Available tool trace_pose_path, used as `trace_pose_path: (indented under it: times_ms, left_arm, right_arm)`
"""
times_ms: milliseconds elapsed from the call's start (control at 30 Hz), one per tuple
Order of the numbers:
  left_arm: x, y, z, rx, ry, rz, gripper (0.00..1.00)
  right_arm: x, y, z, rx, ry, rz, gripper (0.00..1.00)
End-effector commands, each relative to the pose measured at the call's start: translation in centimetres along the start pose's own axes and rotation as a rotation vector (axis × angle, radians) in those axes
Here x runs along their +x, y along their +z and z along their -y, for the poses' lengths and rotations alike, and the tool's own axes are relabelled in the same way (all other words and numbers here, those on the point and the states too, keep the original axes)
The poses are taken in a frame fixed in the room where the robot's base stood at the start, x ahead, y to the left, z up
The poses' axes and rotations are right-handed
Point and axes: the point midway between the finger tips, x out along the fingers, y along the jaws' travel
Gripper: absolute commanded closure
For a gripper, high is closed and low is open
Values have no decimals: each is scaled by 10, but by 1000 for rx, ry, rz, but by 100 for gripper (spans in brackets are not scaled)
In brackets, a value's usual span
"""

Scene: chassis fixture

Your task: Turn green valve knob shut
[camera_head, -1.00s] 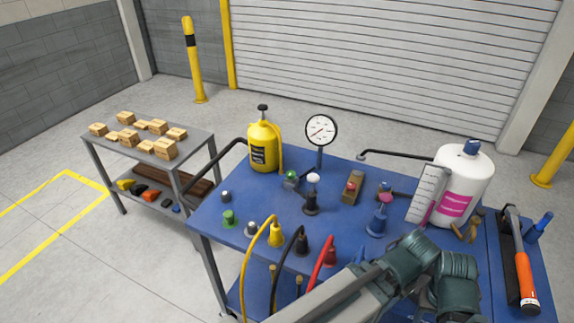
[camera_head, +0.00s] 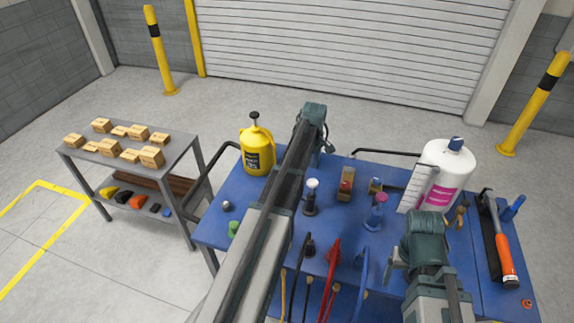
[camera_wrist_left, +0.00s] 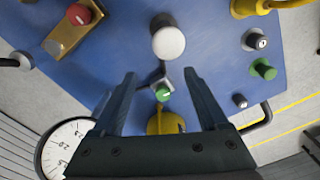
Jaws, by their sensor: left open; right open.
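A small green valve knob (camera_wrist_left: 164,93) on a metal fitting shows in the left wrist view, between the fingers of my left gripper (camera_wrist_left: 159,79) and beyond them. The fingers are open on both sides of it; I cannot tell whether they touch it. In the head view my left arm hides this knob. A second green knob (camera_head: 233,229) stands at the left of the blue table; it also shows in the left wrist view (camera_wrist_left: 263,69). My right gripper (camera_head: 394,262) is open and empty over the table's right part.
A white-topped post (camera_head: 312,185), red-knob block (camera_head: 346,184), purple knob (camera_head: 377,208) and white bottle (camera_head: 440,165) crowd the blue table (camera_head: 210,205). Cables hang at the front.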

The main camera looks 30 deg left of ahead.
Motion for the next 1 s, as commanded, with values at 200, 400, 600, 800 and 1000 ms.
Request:
trace_pose_path:
  times_ms: [200, 400, 600, 800, 1000]
  left_arm:
    - [-23, -90, -3, -318, 13, 11, 24]
    - [-25, -109, 1, -403, 16, 14, 24]
    - [-20, -108, 1, -402, 16, 14, 24]
    - [-6, -107, 0, -400, 16, 14, 24]
    - [20, -107, 0, -399, 16, 14, 24]
  right_arm:
    - [-24, 1, -2, 2, -1, 0, 18]
    - [-26, 2, -2, 3, -1, 0, 18]
    - [-21, 1, -2, 2, -1, 0, 18]
    - [-7, 0, -1, -1, 0, 0, 18]
    - [19, -1, 2, -6, 1, 0, 18]
